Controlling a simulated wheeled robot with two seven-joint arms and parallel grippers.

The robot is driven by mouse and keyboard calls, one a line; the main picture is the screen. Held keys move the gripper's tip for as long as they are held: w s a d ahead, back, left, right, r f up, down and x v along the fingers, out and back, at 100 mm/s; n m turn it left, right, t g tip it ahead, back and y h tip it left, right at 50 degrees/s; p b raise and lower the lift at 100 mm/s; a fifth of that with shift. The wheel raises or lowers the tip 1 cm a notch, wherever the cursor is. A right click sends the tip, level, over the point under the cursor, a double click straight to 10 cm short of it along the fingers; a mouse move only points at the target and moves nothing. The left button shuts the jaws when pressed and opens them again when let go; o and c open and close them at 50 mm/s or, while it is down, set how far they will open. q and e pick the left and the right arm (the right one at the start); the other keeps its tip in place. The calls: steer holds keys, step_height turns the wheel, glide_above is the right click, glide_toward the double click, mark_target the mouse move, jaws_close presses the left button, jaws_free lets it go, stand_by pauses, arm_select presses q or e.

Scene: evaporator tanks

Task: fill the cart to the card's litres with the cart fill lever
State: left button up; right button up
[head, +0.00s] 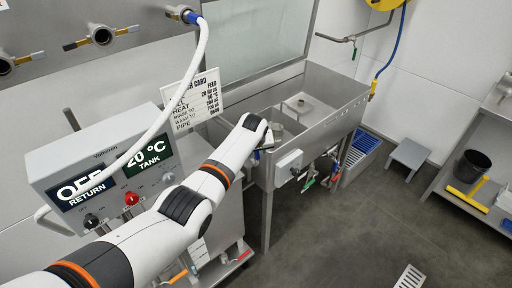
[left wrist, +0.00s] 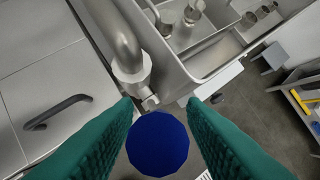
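My left gripper's hand is hidden in the head view behind the end of my arm at the steel sink's left end. In the left wrist view my left gripper (left wrist: 160,104) has its two green fingers apart. A round dark blue end (left wrist: 158,143), perhaps the lever's knob, lies between them with gaps showing on both sides. The lever's shaft is hidden. My right gripper is in neither view.
The control box (head: 45,171) shows OFF RETURN and 20 °C TANK. A white hose (head: 196,68) arcs from the wall valve across it. The steel sink (head: 335,88) has red and green valve handles below.

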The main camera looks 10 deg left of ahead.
arm_select(q)
steer(key=v, duration=1.1)
steer(key=shift+s+r, duration=0.2)
steer(key=shift+r, duration=0.1)
stand_by(6.6)
